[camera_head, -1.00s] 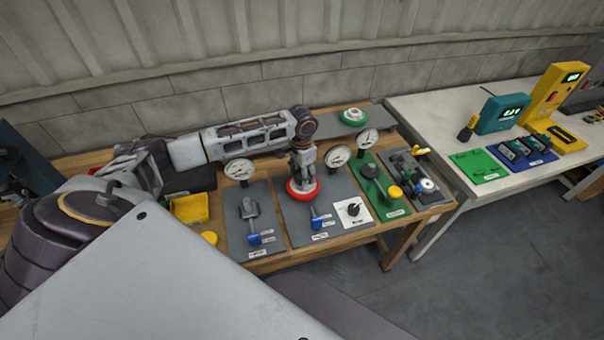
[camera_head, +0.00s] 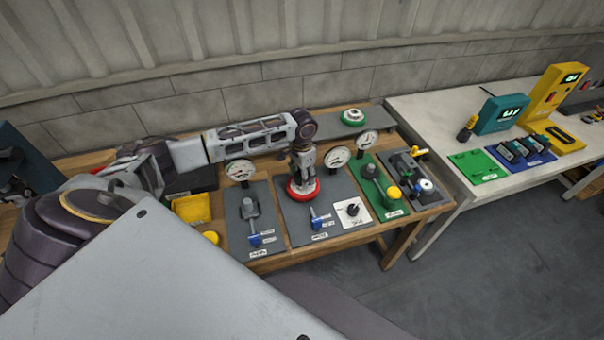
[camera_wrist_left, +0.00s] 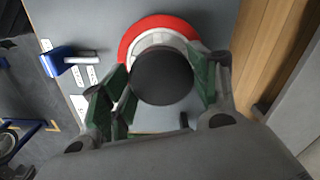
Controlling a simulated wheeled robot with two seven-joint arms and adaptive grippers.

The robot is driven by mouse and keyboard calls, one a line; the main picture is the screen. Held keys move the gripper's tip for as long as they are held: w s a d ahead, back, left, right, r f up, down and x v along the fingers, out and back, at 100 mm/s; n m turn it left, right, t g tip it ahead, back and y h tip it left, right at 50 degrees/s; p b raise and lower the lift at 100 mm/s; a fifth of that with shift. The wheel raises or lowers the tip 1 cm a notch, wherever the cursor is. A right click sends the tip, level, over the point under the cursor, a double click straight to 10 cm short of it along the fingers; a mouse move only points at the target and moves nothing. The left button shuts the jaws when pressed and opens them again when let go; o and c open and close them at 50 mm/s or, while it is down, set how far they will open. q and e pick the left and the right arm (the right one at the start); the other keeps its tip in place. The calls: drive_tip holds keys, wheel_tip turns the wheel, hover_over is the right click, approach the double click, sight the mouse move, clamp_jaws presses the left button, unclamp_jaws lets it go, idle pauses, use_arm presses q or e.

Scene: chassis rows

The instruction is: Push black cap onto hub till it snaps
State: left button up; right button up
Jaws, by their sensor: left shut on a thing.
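The black cap (camera_wrist_left: 161,78) is round and sits between the green-padded fingers of my left gripper (camera_wrist_left: 158,88) in the left wrist view. The gripper is shut on it. Just beyond the cap is the hub (camera_wrist_left: 158,40), a pale disc inside a red ring, which the cap partly covers. I cannot tell whether the cap touches the hub. In the head view my left gripper (camera_head: 301,178) points down over the red-ringed hub (camera_head: 292,194) on a grey panel. The cap is not clear there. My right gripper is out of view.
A blue-handled valve (camera_head: 317,222) and a white plate with a black knob (camera_head: 352,210) lie in front of the hub. Gauges (camera_head: 240,170) stand behind. A green-ringed hub (camera_head: 353,117) is at the back. A yellow bin (camera_head: 192,208) is to the left.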

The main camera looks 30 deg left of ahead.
use_arm(q)
drive_tip(key=shift+f+p, duration=0.25)
drive_tip(key=shift+p, duration=0.2)
idle(0.8)
drive_tip(key=shift+f, duration=0.65)
idle(1.1)
drive_tip(key=shift+f+p, duration=0.2)
drive_tip(key=shift+p, duration=0.45)
drive_tip(key=shift+f, duration=0.2)
idle(0.6)
drive_tip(key=o, duration=1)
drive_tip(key=shift+r, duration=6)
